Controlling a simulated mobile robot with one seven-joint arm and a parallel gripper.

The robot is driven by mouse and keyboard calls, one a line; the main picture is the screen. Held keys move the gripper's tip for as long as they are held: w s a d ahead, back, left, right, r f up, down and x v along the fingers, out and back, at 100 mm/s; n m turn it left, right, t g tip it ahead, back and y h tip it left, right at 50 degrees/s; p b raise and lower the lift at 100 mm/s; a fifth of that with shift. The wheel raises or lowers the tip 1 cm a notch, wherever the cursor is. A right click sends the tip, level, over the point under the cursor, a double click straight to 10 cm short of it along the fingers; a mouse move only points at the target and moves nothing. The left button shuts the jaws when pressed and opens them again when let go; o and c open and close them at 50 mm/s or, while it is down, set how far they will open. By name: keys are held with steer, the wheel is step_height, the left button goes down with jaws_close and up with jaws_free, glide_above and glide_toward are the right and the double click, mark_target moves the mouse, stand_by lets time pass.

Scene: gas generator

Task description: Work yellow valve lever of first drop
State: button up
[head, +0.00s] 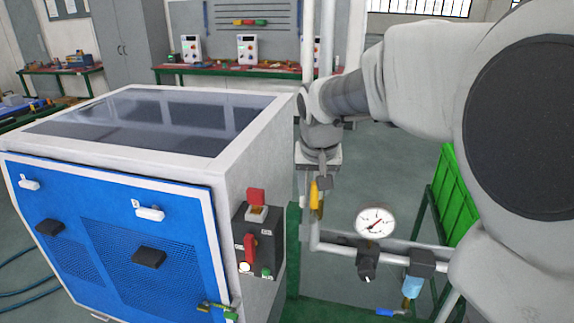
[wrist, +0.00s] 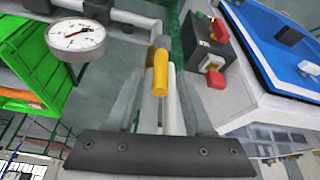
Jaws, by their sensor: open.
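The yellow valve lever (head: 314,195) hangs on the vertical pipe of the first drop, just right of the generator cabinet. It points downward in the head view. In the wrist view the yellow lever (wrist: 160,72) lies between the two fingers of my gripper (wrist: 161,90), which are open with a finger to each side. In the head view my gripper (head: 322,182) is right at the lever and hides its upper part and the valve body. I cannot tell whether a finger touches the lever.
The generator cabinet (head: 252,150) with its red-switch control box (head: 258,245) stands close to the left. A pressure gauge (head: 375,221) and a horizontal pipe (head: 335,248) sit close to the right. A green crate (head: 455,195) is behind them.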

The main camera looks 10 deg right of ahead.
steer(key=shift+c, duration=0.3)
jaws_close()
steer(key=shift+r, duration=0.1)
stand_by(1.0)
